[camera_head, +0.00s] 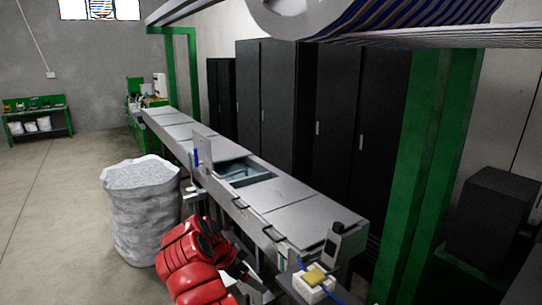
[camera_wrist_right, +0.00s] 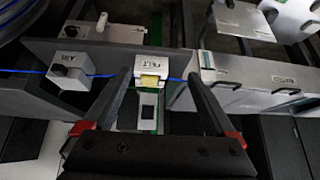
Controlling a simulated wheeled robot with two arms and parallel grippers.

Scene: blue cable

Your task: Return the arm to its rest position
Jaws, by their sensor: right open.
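The blue cable (camera_wrist_right: 104,75) runs left to right in the right wrist view, through a grey labelled block (camera_wrist_right: 70,70) and a white labelled block (camera_wrist_right: 152,66) with a yellow part (camera_wrist_right: 150,81). In the head view, the cable (camera_head: 303,264) enters the white block (camera_head: 314,286) with its yellow top (camera_head: 315,276). My right gripper (camera_wrist_right: 159,75) is open, its black fingers spread on either side of the white block in the picture. I see nothing held between them. My red arm (camera_head: 193,262) shows at the bottom of the head view. My left gripper is not in view.
A long grey bench (camera_head: 308,220) with an open compartment (camera_head: 245,175) runs into the distance. A large whitish sack (camera_head: 142,215) stands left of my arm. A green post (camera_head: 428,165) and dark cabinets (camera_head: 285,95) stand behind the bench.

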